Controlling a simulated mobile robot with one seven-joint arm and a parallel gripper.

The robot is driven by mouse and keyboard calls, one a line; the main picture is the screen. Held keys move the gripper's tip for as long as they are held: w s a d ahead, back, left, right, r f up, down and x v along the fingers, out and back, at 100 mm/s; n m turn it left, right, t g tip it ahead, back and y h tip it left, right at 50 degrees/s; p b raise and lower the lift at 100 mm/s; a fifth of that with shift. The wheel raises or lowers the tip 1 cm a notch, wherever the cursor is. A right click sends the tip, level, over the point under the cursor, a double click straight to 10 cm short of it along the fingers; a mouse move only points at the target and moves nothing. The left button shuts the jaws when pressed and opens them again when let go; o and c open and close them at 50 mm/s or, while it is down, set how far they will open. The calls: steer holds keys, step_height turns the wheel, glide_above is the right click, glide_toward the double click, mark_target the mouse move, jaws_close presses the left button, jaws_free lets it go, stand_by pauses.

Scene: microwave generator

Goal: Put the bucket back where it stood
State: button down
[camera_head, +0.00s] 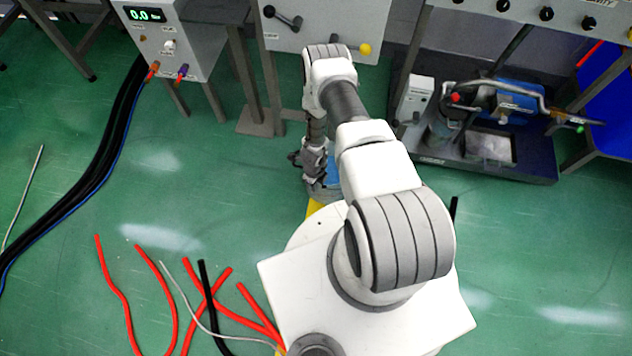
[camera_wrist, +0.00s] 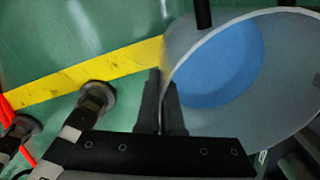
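The bucket (camera_wrist: 270,100) is grey with a pale rim and a blue patch inside. It fills the right of the wrist view and looks tilted there. In the head view only a bit of the bucket (camera_head: 322,192) shows below my wrist, the rest hidden by my arm. My gripper (camera_wrist: 163,88) has one finger on each side of the bucket's near wall, close together, with the rim between them. In the head view my gripper (camera_head: 314,165) points down. I cannot tell whether the bucket touches the floor.
A yellow floor stripe (camera_wrist: 60,80) runs beside the bucket. Red hoses (camera_head: 170,300) lie on the floor at lower left, black cables (camera_head: 105,150) at left. A display cabinet (camera_head: 165,40) stands at back left, a black tray with equipment (camera_head: 480,165) at right. Green floor at right front is clear.

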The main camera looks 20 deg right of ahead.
steer(key=shift+w+d+f, duration=0.1)
steer(key=shift+w+f, duration=0.05)
steer(key=shift+f, duration=0.65)
steer(key=c, duration=1.1)
jaws_free()
